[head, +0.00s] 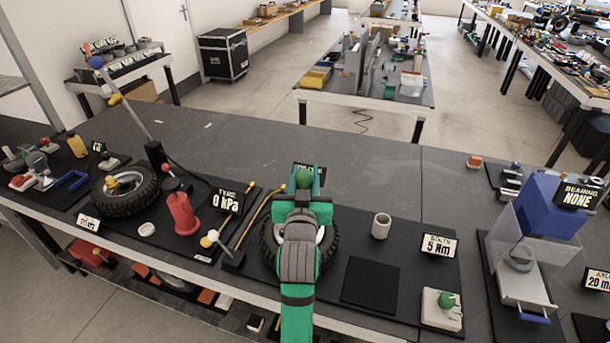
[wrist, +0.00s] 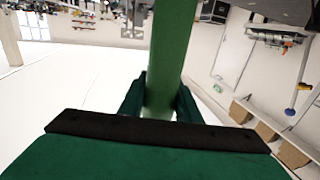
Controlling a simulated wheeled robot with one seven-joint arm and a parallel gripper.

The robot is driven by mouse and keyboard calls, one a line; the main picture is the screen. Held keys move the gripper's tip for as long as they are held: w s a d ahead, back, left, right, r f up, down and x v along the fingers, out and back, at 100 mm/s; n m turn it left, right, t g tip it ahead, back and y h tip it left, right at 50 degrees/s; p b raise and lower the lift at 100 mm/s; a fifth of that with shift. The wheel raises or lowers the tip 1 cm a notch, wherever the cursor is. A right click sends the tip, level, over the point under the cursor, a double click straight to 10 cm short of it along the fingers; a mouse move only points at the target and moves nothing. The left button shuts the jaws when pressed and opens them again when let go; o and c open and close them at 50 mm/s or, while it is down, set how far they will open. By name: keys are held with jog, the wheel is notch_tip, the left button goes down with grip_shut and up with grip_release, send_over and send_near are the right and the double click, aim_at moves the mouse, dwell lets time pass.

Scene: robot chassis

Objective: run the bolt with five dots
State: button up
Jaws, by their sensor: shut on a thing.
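My gripper is shut on a green bar (wrist: 168,60), seen in the wrist view, where the dark green fingers (wrist: 160,100) close on its two sides. In the head view my green and grey arm reaches over a black-tyred wheel (head: 268,243) at the front middle of the bench and hides most of it. A green ball (head: 305,178) shows at the arm's far end; I cannot tell if it belongs to the held bar. No bolt or dot marking can be made out.
Left of the arm are a red cylinder (head: 183,213), a "TYRE 0 kPa" sign (head: 229,201) and another wheel (head: 125,192). To the right are a pale hollow cylinder (head: 381,226), a black square pad (head: 370,288), a white block with a green knob (head: 441,310) and a blue press (head: 550,207).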

jog(key=shift+f, duration=0.2)
jog(key=shift+r, duration=2.9)
